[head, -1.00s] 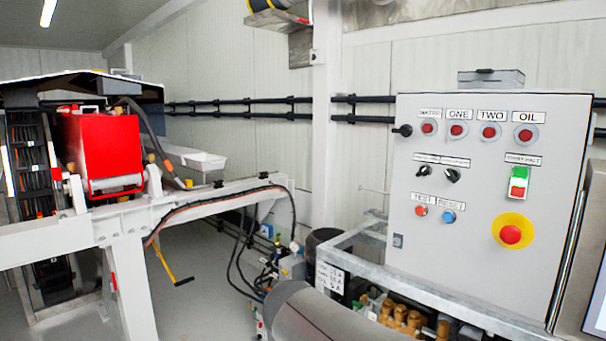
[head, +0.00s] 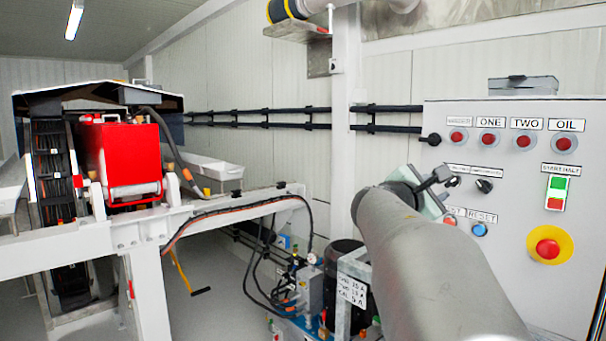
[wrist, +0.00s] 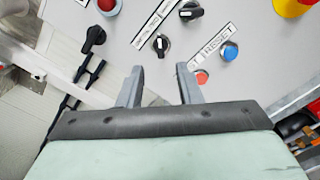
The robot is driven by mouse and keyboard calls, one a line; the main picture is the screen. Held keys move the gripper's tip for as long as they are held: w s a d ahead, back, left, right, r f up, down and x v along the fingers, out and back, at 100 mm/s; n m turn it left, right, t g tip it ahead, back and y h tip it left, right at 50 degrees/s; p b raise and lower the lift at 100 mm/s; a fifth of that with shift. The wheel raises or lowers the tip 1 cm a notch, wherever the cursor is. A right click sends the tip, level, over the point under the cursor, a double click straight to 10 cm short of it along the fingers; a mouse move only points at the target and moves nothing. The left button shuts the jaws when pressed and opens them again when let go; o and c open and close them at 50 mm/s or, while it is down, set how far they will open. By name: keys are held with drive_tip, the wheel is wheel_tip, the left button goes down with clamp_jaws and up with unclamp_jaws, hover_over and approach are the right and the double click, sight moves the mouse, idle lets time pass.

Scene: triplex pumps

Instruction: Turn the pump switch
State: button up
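The grey control panel (head: 505,245) carries two black rotary switches in its middle row. The right switch (head: 484,186) is clear in the head view. The left switch (head: 452,181) is partly hidden by my gripper (head: 440,180). In the wrist view my gripper (wrist: 159,72) is open and empty, its two fingers pointing at the panel. The left switch (wrist: 161,44) shows just beyond the fingertips, lined up with the gap. The right switch (wrist: 190,11) is farther up and right. No contact shows. The labels by the switches are too small to read.
Below the switches are a red test button (wrist: 202,77) and a blue reset button (wrist: 230,52), close to the right finger. A black side handle (wrist: 93,38) juts from the panel's left edge. A yellow-ringed red emergency button (head: 547,248) sits lower right.

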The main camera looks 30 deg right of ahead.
sight(452, 181)
drive_tip(key=p+x, duration=0.1)
drive_tip(key=x, duration=0.8)
drive_tip(key=shift+p, duration=0.3)
clamp_jaws()
